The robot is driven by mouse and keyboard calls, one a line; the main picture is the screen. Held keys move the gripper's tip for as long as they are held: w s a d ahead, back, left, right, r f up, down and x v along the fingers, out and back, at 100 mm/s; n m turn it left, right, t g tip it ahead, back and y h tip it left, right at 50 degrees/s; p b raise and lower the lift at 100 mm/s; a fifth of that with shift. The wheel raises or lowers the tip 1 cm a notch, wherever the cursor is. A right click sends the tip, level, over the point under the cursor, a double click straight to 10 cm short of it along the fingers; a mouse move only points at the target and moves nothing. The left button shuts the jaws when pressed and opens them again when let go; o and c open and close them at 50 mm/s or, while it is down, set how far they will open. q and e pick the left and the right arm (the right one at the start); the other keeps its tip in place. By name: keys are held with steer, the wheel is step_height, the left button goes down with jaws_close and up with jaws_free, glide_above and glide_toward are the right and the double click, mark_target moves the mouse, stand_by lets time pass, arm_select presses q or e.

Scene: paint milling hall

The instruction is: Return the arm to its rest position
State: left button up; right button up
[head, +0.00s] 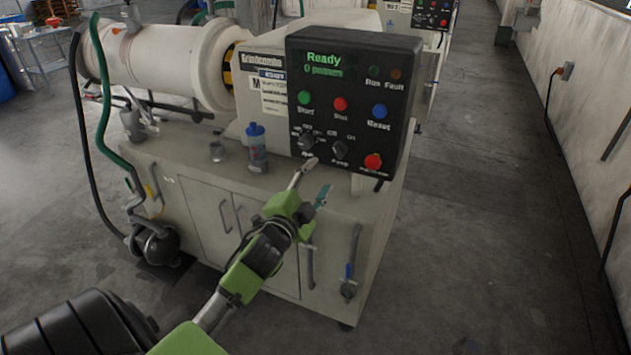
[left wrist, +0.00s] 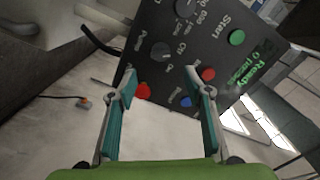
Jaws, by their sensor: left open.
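My left arm comes in from the lower left in the head view. Its left gripper (head: 311,178) is in front of the machine, just below the black control panel (head: 350,120). The gripper is open, with nothing between its fingers. In the left wrist view the two teal-padded fingers (left wrist: 162,95) are spread apart, and the control panel (left wrist: 185,30) lies beyond them, apart from them. The panel display reads "Ready". It carries green, red and blue buttons, two dark knobs and a red button at its lower right. My right gripper does not show.
A white cylinder (head: 160,65) lies behind. A valve with a hose (head: 349,285) hangs on the cabinet front. The floor (head: 480,230) at right is clear.

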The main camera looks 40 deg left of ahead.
arm_select(q)
steer(key=shift+s+d, duration=0.1)
steer(key=shift+s, duration=0.3)
steer(key=s+d+f+n+g+h, duration=0.1)
steer(key=s+f+g, duration=0.15)
steer(key=f, duration=1.05)
steer(key=s+d+f+n+g+h, duration=0.1)
steer(key=f+g, duration=0.2)
steer(key=f, duration=1)
steer(key=s+d+f+n+g, duration=0.1)
steer(key=s+d+f, duration=0.1)
steer(key=s+f, duration=0.45)
steer(key=s+d+f+n+g, duration=0.1)
steer(key=s+d+f+g, duration=0.15)
steer(key=f, duration=0.75)
steer(key=s+d+f+n+g, duration=0.1)
steer(key=s+d+f+g, duration=0.1)
steer(key=s+f, duration=0.5)
steer(key=s+d+f+g+h, duration=0.1)
steer(key=s+d+f+g, duration=0.2)
steer(key=s, duration=1.4)
steer(key=s+d+f+n+g+h, duration=0.1)
steer(key=s+d+f, duration=0.4)
steer(key=s+f, duration=0.6)
steer(key=shift+s+d+f+n+g, duration=0.2)
steer(key=shift+s+d+n+g, duration=0.1)
steer(key=shift+s+g, duration=0.4)
